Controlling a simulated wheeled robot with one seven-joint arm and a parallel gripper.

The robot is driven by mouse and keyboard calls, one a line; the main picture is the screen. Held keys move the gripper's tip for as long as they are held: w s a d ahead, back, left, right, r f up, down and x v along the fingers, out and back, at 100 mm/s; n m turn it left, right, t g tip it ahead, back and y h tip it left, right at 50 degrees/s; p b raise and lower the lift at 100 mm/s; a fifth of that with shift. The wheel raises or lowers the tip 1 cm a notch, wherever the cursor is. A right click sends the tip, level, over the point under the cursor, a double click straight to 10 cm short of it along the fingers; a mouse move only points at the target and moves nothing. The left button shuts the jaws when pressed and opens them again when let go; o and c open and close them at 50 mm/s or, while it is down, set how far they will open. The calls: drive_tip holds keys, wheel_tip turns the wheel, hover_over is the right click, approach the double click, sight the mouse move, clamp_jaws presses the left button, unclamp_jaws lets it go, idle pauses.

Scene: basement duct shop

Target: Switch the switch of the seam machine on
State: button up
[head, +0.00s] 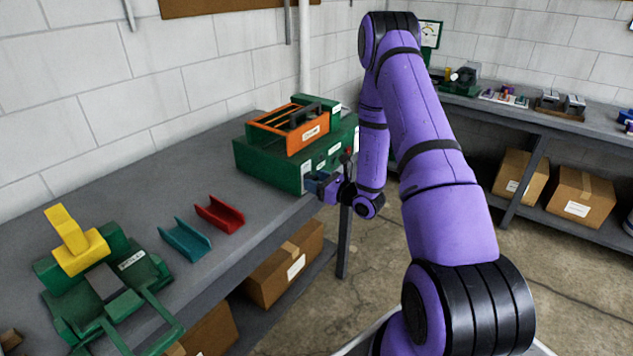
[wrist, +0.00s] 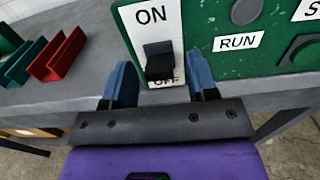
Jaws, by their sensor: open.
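The seam machine is a green box (head: 270,163) with an orange upper part, at the far end of the left bench in the head view. In the wrist view its green front (wrist: 215,30) carries a white plate (wrist: 125,15) marked ON above and OFF below. The black switch lever (wrist: 158,60) sits low on the plate, over the top of the OFF lettering. In the head view my gripper (head: 321,184) is at the machine's front; contact cannot be told.
RUN (wrist: 238,41) and other labels are right of the switch. A red channel (head: 219,213) and a teal channel (head: 185,239) lie on the bench (head: 110,200), with a green-and-yellow device (head: 80,250) nearer. Cardboard boxes (head: 285,262) are below. Floor between benches is clear.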

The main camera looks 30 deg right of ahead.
drive_tip(key=c, duration=0.9)
drive_tip(key=shift+r+g+h, duration=0.3)
drive_tip(key=shift+g, duration=0.5)
drive_tip(key=o, duration=0.9)
drive_tip(key=v, duration=1)
drive_tip(key=shift+s, duration=0.35)
